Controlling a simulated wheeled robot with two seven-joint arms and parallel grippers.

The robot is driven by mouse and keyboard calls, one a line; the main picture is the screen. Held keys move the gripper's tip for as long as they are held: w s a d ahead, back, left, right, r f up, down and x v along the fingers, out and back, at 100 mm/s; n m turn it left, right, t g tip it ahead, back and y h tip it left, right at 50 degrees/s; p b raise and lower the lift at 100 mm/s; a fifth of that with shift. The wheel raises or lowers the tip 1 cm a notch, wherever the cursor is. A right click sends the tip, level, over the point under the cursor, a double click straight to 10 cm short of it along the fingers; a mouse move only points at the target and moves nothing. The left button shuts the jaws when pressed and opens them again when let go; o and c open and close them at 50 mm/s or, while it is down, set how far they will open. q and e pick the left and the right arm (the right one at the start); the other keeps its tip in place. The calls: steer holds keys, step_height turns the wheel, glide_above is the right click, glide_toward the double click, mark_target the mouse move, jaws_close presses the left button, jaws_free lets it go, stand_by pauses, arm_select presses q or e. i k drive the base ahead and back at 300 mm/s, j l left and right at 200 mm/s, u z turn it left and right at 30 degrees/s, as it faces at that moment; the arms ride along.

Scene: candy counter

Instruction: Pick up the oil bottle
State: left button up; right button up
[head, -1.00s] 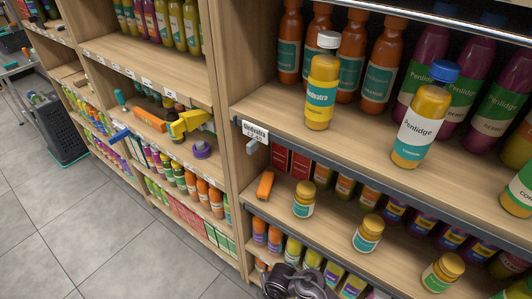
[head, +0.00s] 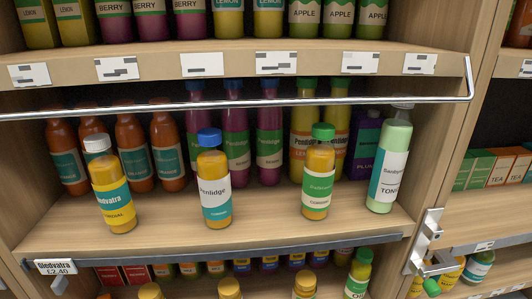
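Several bottles stand upright at the front of the middle shelf: a yellow bottle with a white cap (head: 113,190), one with a blue cap and a white Penlidge label (head: 213,185), one with a green cap and green label (head: 318,180), and a pale green bottle with a white label (head: 389,165). The pale green one's label seems to read tonic. Neither of my grippers is in view.
A metal rail (head: 300,102) runs across above the front bottles. Orange-brown bottles (head: 135,150) and purple bottles (head: 236,145) stand behind. The shelf board (head: 265,220) is bare between the front bottles. A metal bracket (head: 426,240) sticks out at the right.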

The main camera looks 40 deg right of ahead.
mark_target(360, 270)
steer(key=z, duration=2.1)
